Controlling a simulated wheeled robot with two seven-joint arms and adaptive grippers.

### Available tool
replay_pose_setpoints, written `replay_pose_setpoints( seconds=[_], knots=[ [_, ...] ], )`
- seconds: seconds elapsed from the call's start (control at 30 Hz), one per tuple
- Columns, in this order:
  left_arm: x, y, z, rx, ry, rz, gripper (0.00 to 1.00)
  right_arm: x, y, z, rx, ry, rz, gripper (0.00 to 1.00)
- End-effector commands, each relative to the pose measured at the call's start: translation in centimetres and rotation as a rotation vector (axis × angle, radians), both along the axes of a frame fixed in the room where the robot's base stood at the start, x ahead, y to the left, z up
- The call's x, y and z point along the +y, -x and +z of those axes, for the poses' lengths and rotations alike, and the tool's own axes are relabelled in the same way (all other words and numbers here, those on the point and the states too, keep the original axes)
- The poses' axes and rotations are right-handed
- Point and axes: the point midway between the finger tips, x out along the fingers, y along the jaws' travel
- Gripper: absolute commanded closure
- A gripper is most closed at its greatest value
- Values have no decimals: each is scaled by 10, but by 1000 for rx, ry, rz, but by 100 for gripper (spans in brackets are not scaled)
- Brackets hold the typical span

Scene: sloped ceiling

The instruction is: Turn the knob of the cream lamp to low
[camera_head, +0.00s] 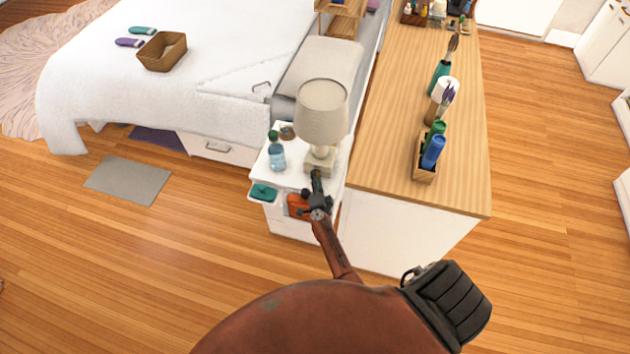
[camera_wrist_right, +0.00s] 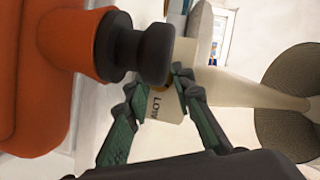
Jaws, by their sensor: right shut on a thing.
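The cream lamp (camera_head: 322,112) stands upright on the white nightstand, with a pale shade and a block-like base (camera_head: 319,162). My right gripper (camera_head: 317,180) is at the front of that base. In the wrist view my right gripper (camera_wrist_right: 158,85) has its fingers around the front of the base, where a label reading "LOW" (camera_wrist_right: 159,108) shows. It is shut on the lamp's knob (camera_wrist_right: 173,100), a small amber-brown part mostly hidden by the fingers. The knob's setting cannot be told. My left gripper is not in view.
An orange thing with a dark end (camera_head: 298,206) is close beside my right gripper. The nightstand (camera_head: 297,178) also holds a blue bottle (camera_head: 277,156) and a teal item (camera_head: 263,192). A wooden-topped counter (camera_head: 385,150) stands close on the right; a bed (camera_head: 200,70) is left.

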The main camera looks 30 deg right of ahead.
Motion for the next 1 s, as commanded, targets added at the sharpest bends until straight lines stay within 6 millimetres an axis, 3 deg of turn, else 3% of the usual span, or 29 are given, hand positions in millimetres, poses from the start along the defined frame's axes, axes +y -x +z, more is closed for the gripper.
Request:
replay_pose_setpoints(
  seconds=[0.2, 0.67, 0.7, 0.93, 1.0],
  knots=[
    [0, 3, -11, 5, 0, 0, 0, 2, 1, -4, -41, -43, 3, 100],
    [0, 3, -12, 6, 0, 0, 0, 2, 0, -2, -52, -53, 3, 100],
    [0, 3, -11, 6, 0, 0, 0, 2, 0, -2, -52, -53, 3, 76],
    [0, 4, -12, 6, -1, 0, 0, 1, 0, -1, -53, -51, 2, 60],
    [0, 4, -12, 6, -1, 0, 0, 1, 0, -1, -53, -50, 1, 60]
  ],
)
